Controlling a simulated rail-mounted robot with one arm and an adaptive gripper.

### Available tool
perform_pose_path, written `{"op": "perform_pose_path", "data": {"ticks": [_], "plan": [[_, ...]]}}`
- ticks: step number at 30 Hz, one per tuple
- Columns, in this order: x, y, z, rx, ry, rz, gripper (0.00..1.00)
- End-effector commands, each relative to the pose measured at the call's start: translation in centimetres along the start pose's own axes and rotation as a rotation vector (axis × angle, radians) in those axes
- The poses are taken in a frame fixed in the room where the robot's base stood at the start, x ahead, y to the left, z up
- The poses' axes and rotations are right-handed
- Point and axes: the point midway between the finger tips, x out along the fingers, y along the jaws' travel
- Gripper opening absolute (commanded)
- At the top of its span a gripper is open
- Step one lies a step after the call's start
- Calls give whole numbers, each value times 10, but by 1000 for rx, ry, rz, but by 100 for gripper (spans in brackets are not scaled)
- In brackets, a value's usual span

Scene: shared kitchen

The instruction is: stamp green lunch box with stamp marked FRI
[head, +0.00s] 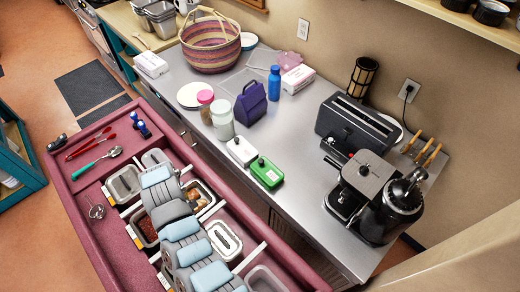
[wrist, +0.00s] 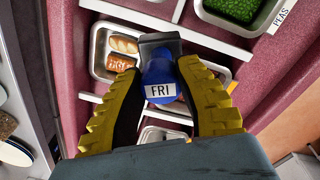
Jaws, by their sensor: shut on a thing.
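The green lunch box (head: 266,172) sits on the steel counter in the head view, lid up with a small dark knob or clasp on top. In the wrist view my gripper (wrist: 160,68) has its yellow-and-black fingers closed on a blue stamp (wrist: 158,72) whose white label reads FRI. A dark part of the stamp shows beyond the fingertips. The stamp is over the maroon food station with its pans. In the head view my arm covers part of that station, and I cannot make out the fingers or the held stamp there.
A white box (head: 241,150) stands beside the green one, with a purple lunch bag (head: 250,104) and jars (head: 222,118) behind. A toaster (head: 357,124) and coffee machine (head: 362,186) are to the right. Blue stamps (head: 144,130) stand on the maroon station (head: 88,183). Counter right of the green box is clear.

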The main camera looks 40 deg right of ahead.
Motion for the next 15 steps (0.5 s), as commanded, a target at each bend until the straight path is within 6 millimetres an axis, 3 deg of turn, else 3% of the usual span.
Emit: {"op": "perform_pose_path", "data": {"ticks": [7, 15], "plan": [[-11, 51, -2, -211, 10, 1, 0], [-23, 100, 11, -424, 20, -6, 0]]}}
